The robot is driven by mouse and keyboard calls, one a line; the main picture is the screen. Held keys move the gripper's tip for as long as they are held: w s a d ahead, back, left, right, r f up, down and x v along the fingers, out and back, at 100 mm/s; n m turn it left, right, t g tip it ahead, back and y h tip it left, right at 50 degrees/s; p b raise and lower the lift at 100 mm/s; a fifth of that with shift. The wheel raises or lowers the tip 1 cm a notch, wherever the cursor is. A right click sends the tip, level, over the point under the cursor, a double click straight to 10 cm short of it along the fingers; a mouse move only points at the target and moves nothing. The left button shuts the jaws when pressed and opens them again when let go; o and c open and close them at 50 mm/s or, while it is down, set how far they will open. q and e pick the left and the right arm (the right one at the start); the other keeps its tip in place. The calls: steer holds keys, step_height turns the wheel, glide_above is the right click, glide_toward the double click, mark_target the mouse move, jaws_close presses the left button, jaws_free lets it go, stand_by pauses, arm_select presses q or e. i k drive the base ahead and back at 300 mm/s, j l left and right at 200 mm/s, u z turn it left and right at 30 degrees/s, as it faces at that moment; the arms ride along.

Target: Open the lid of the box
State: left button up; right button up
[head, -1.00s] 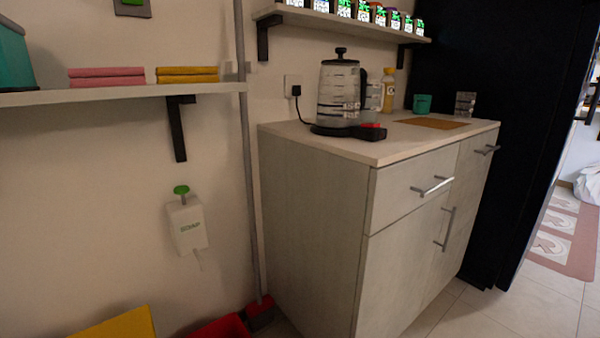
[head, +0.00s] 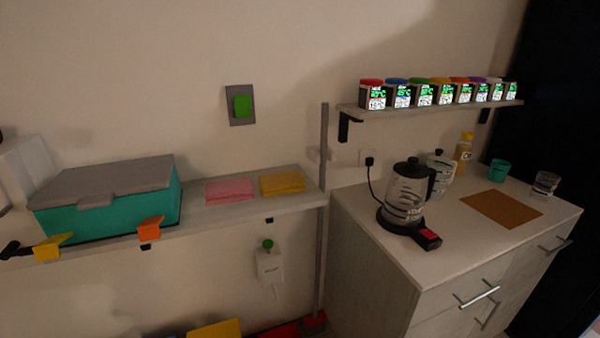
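The box (head: 110,218) is teal and stands on the left wall shelf in the head view. Its grey lid (head: 105,180) lies flat on top and looks closed, with a small latch-like tab at the front edge. Neither of my grippers shows in the head view.
A pink cloth stack (head: 229,190) and a yellow one (head: 283,184) lie right of the box on the shelf (head: 215,216). Yellow (head: 50,247) and orange (head: 150,228) pieces sit at its front edge. A counter (head: 375,225) with a kettle (head: 405,195) stands to the right.

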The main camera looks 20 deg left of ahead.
mark_target(92, 186)
steer(key=u, duration=1)
